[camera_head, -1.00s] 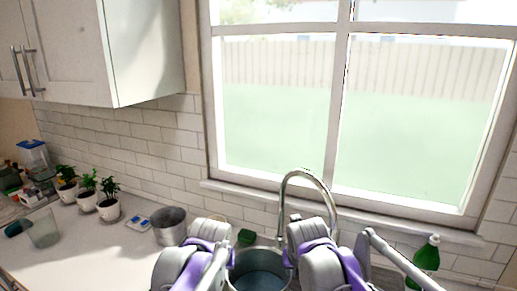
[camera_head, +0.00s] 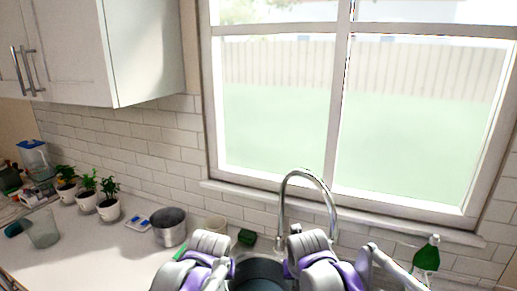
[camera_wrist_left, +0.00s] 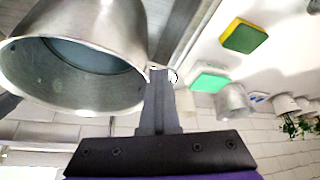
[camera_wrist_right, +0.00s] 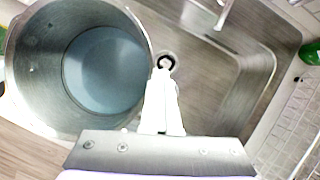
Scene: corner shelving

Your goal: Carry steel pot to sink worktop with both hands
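The steel pot (camera_head: 256,275) is between my two grippers in the head view, at the front of the sink, partly hidden by my wrists. It looks wide and open, with a bluish-grey inside. In the left wrist view the pot (camera_wrist_left: 85,95) fills the left side. My left gripper (camera_wrist_left: 158,80) is shut at its rim. In the right wrist view the pot (camera_wrist_right: 40,60) is at the left, with my right gripper (camera_wrist_right: 163,75) shut at its right rim. The pot overlaps the metal sink (camera_wrist_right: 225,95) there. Its exact height above the worktop (camera_head: 100,245) cannot be told.
A curved faucet (camera_head: 305,175) rises behind the pot. A smaller metal pot (camera_head: 168,228) and several potted plants (camera_head: 108,208) stand on the left worktop. Green bottle (camera_head: 427,255) is at the right. Sponges (camera_wrist_left: 245,37) lie near the left gripper. The left worktop has bare room.

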